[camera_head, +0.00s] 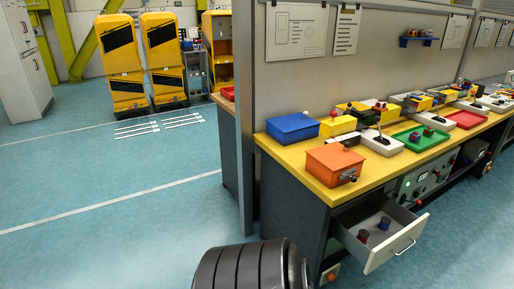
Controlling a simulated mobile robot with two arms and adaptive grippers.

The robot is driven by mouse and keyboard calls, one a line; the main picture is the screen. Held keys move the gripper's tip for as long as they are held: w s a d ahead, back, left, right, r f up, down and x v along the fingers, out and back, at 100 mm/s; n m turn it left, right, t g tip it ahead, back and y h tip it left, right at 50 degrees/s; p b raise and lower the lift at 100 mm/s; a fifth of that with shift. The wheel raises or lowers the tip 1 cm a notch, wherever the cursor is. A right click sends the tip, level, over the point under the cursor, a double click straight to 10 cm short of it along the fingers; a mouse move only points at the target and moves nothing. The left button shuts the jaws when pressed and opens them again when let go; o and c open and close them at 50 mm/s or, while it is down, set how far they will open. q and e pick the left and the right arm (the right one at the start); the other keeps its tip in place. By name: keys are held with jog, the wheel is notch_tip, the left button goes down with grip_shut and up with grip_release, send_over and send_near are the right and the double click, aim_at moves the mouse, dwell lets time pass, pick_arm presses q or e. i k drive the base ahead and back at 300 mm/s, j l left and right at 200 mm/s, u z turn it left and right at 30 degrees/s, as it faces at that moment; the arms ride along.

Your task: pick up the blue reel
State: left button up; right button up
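An open drawer (352,217) juts out from under the front of the workbench. Two small reels stand inside it. The one farther back and to the right looks blue (384,224); the nearer one looks dark red (363,236). Both are small in the picture, so their colours are hard to tell apart surely. Neither of my grippers shows in the head view, and nothing touches the reels.
The yellow bench top (318,187) carries an orange box (332,164), a blue box (292,127), a green tray (420,139) and several small devices. A grey partition (243,120) stands at the bench's left end. The floor (110,215) at left is clear.

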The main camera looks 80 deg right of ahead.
aim_at(384, 223)
jog(key=z, duration=2.05)
